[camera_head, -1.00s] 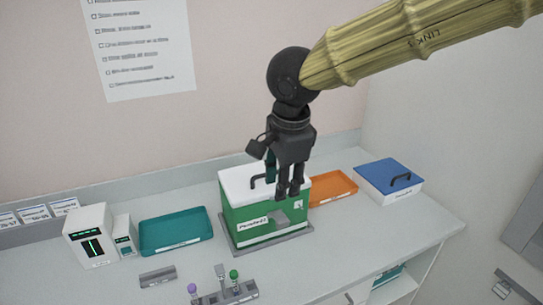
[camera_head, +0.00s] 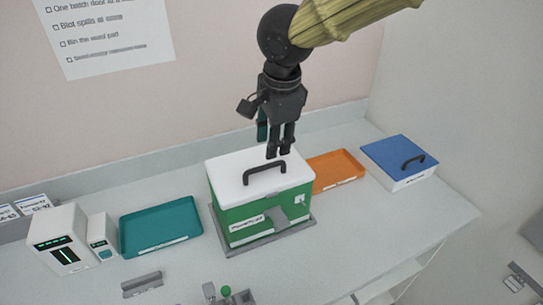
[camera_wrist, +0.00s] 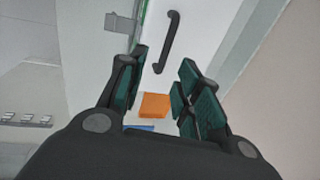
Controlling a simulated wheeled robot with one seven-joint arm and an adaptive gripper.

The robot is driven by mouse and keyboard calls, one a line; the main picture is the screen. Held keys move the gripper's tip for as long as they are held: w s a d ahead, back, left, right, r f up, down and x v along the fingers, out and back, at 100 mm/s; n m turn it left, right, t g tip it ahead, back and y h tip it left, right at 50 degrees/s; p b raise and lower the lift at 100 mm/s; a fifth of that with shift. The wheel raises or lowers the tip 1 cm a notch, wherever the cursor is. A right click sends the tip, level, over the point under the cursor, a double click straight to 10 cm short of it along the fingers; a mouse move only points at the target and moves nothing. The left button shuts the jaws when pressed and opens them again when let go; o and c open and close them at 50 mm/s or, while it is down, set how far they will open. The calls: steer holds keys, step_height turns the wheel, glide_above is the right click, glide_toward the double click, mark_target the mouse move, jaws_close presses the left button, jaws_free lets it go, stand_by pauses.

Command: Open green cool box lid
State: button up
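The green cool box (camera_head: 250,215) stands on a grey base plate on the bench, with its white lid (camera_head: 225,170) shut. A dark arched handle (camera_head: 265,170) rises from the lid; it also shows in the wrist view (camera_wrist: 172,35), ahead of the fingers. My gripper (camera_head: 279,152) points down above the back part of the lid, close to the handle but apart from it. In the wrist view its teal-padded fingers (camera_wrist: 163,62) are spread, with nothing between them.
An orange tray (camera_head: 335,170) and a blue-lidded white box (camera_head: 398,163) stand to the right. A teal tray (camera_head: 160,227) and white devices (camera_head: 60,240) stand to the left. A tube rack (camera_head: 232,297) is in front. The wall is close behind.

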glide_above(270, 164)
step_height(270, 164, down, 5)
steer(key=shift+s+d+r, duration=0.15)
steer(key=shift+s+f+p, duration=0.4)
steer(key=shift+f, duration=0.6)
steer(key=shift+w+f, duration=0.45)
steer(key=shift+f, duration=0.25)
steer(key=shift+s, duration=0.2)
steer(key=shift+w, duration=0.1)
steer(key=shift+c, duration=0.7)
jaws_close()
